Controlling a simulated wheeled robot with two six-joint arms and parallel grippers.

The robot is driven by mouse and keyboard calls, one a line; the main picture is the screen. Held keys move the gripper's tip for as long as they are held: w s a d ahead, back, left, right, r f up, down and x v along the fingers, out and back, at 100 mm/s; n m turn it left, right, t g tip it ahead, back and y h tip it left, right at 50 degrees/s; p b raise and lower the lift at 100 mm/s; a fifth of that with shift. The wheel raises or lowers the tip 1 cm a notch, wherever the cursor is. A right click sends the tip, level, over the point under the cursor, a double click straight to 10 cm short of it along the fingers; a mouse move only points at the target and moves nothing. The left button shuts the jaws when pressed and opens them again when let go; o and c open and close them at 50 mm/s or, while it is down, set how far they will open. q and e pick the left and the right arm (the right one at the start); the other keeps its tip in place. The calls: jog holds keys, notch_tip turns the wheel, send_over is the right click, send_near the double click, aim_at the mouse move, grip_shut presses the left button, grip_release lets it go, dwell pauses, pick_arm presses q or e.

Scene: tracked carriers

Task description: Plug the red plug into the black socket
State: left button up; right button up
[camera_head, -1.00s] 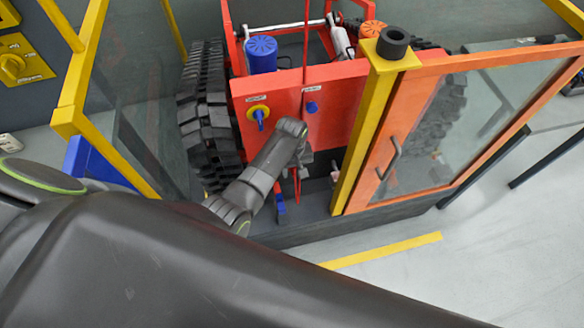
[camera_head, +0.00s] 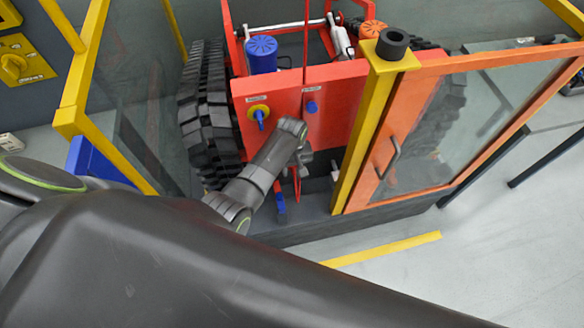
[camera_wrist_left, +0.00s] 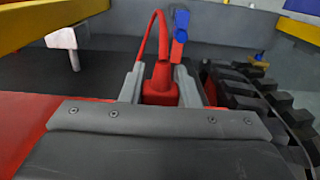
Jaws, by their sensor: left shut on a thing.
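The red plug (camera_wrist_left: 160,85) sits between the two grey fingers of my left gripper in the left wrist view. The fingers are shut on it, and a red cable loops up from its top. In the head view my left gripper (camera_head: 304,160) is close in front of the red panel of the tracked carrier, low and small. The plug itself is mostly hidden there by my arm; a piece of red cable (camera_head: 297,183) shows below the gripper. I cannot make out the black socket in either view. My right gripper is not in view.
The red panel (camera_head: 345,105) carries a yellow-and-blue rotary switch (camera_head: 260,115) and a blue knob (camera_head: 311,107). A black track (camera_head: 207,110) stands to its left. A yellow post (camera_head: 372,125) and an orange-framed glass door (camera_head: 440,130) stand to the right. A blue piece (camera_head: 281,207) hangs below my wrist.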

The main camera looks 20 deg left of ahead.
pick_arm(q)
jog(key=shift+w+a, duration=0.3)
jog(key=shift+w, duration=0.15)
jog(key=shift+w+a+b, duration=0.2)
jog(key=shift+w+b, duration=0.1)
jog(key=shift+p, duration=0.5)
dwell(0.9)
jog(key=shift+w+a, duration=0.2)
jog(key=shift+w, duration=0.15)
dwell(0.4)
jog(key=o, duration=1.1)
jog(key=shift+c, duration=0.2)
